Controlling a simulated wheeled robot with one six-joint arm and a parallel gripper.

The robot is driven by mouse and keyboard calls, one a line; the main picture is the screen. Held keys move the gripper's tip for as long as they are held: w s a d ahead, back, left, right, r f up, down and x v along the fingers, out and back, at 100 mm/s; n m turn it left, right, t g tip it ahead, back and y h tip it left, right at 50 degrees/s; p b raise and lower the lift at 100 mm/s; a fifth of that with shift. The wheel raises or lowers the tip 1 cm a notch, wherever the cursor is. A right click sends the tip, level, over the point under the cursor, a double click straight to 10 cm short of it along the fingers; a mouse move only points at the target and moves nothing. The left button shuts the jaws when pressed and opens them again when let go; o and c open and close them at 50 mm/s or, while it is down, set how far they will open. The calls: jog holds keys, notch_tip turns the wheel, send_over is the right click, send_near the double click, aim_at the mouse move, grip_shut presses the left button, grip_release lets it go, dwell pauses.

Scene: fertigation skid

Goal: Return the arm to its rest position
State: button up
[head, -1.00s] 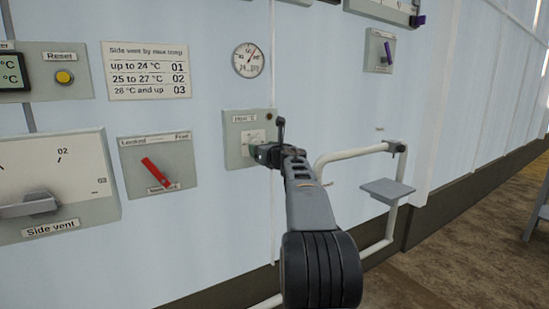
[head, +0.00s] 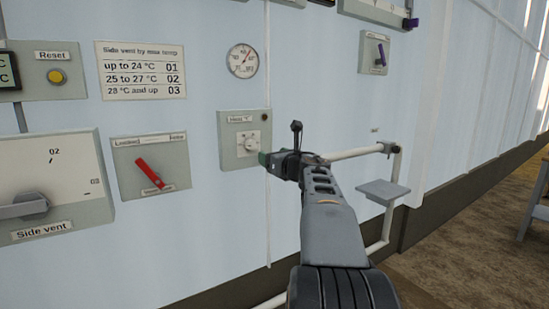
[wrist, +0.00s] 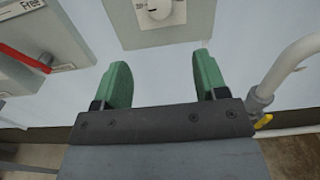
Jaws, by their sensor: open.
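My gripper shows in the wrist view (wrist: 161,88) with its two green fingers spread apart and nothing between them. In the head view my gripper (head: 264,158) is at the end of my grey arm, just below and right of the dial box. My arm reaches up from the bottom of the head view and covers part of the wall and pipe.
A white pipe rail (head: 352,152) with a small grey shelf (head: 383,191) stands right of my arm. A red lever (head: 149,173) on a box and the side vent panel (head: 60,185) are at left. A round gauge (head: 243,61) hangs above.

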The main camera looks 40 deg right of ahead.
jog(key=s+a+r+m+g+h+p, duration=0.3)
jog(key=a+r+m+p, duration=0.5)
jog(key=m+p, duration=0.8)
jog(key=s+a+f+m+g+y+p, duration=0.2)
jog(key=s+a+f+m+g+p, duration=0.3)
jog(key=s+a+m, duration=0.3)
jog(key=s+a+f+m+g+y+p, duration=0.3)
jog(key=s+a+m+p, duration=0.4)
jog(key=a, duration=0.6)
jog(key=s+f+m+g, duration=0.1)
jog(key=s+m+g, duration=0.1)
jog(key=m, duration=0.1)
jog(key=shift+f+g, duration=0.4)
jog(key=shift+s+a+f+m+y, duration=0.2)
jog(key=shift+s+a+m+y, duration=0.1)
jog(key=shift+y, duration=0.1)
jog(key=shift+c, duration=0.4)
